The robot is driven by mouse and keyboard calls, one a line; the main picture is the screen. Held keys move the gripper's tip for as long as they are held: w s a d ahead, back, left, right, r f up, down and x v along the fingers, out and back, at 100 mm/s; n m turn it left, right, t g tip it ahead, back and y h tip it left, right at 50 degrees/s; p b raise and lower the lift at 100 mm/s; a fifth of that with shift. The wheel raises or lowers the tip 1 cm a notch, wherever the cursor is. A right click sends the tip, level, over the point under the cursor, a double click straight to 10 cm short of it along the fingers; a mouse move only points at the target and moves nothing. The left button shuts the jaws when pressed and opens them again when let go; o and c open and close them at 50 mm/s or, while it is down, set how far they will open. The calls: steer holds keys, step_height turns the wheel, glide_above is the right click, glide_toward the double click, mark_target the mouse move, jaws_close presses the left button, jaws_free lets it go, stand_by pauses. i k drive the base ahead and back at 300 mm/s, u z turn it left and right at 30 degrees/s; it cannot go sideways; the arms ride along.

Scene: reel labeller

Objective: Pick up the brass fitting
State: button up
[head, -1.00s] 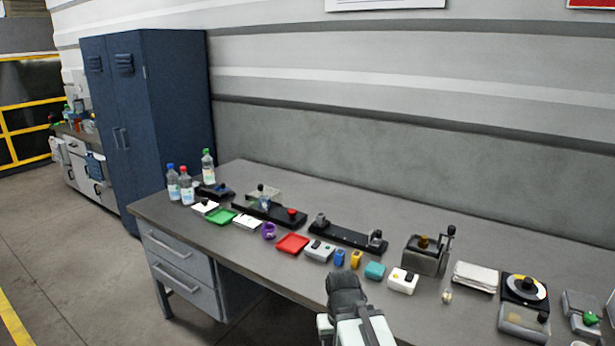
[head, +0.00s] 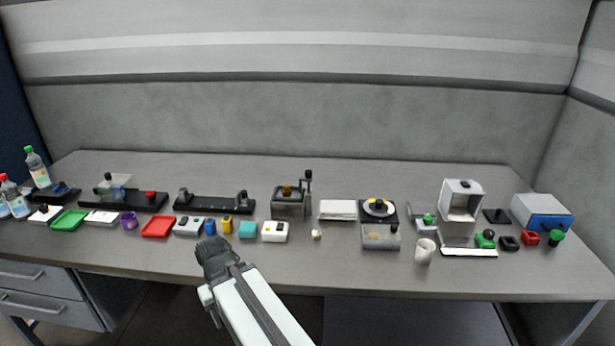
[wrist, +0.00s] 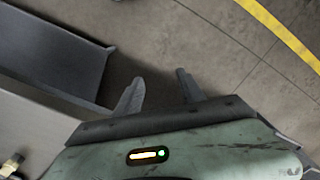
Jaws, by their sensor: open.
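Several items line the grey desk (head: 350,277): a teal block (head: 248,230), the white box (head: 274,232), a block with a lever (head: 290,207), a white pad (head: 337,210), a turntable device (head: 379,210) and a white cup (head: 425,251). The back of the desk is clear.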

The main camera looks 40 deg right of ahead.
mark_target(286, 192)
steer(key=u, duration=2.85)
steer(key=k, duration=1.55)
steer(key=z, duration=0.7)
steer(key=i, duration=0.5)
